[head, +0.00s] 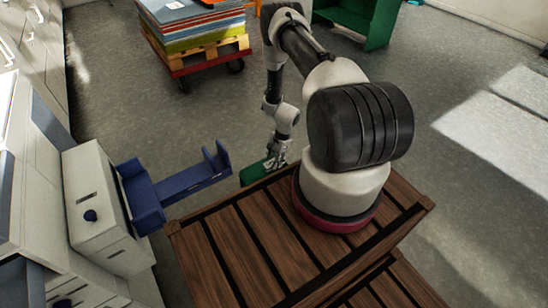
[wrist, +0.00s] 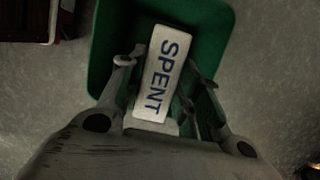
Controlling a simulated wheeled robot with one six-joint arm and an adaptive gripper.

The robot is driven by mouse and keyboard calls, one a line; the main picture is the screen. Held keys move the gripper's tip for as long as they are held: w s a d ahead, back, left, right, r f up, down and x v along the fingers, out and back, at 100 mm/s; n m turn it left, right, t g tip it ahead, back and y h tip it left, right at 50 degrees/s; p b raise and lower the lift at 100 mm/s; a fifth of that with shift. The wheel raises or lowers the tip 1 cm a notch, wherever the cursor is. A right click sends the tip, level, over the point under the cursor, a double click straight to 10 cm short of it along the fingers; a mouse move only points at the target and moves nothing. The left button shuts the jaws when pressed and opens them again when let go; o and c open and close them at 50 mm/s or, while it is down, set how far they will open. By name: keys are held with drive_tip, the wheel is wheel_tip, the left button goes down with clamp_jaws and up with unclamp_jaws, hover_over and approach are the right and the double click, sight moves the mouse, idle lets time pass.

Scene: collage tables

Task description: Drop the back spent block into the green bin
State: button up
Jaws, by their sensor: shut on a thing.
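A white block with blue SPENT lettering (wrist: 162,75) is between the fingers of my gripper (wrist: 166,75) in the wrist view. My gripper is shut on it. The green bin (wrist: 105,45) lies behind and below the block in that view, its walls around the block's outline. How far the block is above the bin's floor I cannot tell. In the head view my gripper (head: 277,160) is just above the green bin (head: 254,172), which is partly hidden by the wooden slatted top. The block is too small to make out there.
The wooden slatted top (head: 230,245) is in front of the bin. A blue bracket-like piece (head: 180,183) juts from a white cabinet (head: 100,200) at left. A pallet cart (head: 205,60) with stacked boards and a green shelf unit (head: 370,20) stand behind. Grey floor is clear at right.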

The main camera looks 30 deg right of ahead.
drive_tip(key=shift+f, duration=1.75)
drive_tip(key=o, duration=0.9)
drive_tip(key=v, duration=1.2)
